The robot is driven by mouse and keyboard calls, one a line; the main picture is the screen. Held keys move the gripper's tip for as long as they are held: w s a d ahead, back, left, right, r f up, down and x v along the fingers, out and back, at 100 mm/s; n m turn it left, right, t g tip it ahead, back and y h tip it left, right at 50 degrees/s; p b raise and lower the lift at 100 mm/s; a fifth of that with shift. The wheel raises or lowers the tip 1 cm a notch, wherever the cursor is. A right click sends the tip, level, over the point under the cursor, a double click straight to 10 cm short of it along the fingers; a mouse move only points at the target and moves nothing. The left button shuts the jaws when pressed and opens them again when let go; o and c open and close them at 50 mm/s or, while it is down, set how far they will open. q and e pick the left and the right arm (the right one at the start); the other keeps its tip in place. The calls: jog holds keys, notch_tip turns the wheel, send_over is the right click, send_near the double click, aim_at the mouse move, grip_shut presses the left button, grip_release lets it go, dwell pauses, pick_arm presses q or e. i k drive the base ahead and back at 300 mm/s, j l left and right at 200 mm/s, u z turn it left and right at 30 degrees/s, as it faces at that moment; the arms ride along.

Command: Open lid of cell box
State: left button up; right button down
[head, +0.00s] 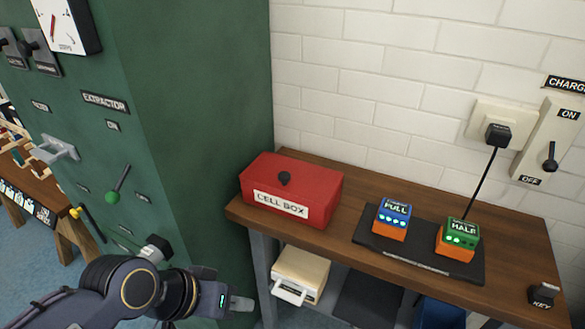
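The red cell box (325,215) stands at the left end of the wooden table, with a white "CELL BOX" label on its front. Its red lid (318,176) is down and shut, with a round black knob (285,178) on top. My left gripper (243,303) is at the bottom of the head view, lower than the box and in front of the table's left end, apart from the box. It points right and shows side-on, so its finger gap cannot be made out. Nothing is seen in it. My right gripper is not in view.
A dark charger pad (365,240) holds the FULL cell (392,220) and the HALF cell (459,240). A KEY block (543,294) sits at right. The wooden table (340,243) is bare between box and pad.

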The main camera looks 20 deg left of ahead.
aim_at(317, 184)
jog(key=i, duration=0.3)
jog(key=i+u, duration=0.15)
jog(key=u, duration=1.4)
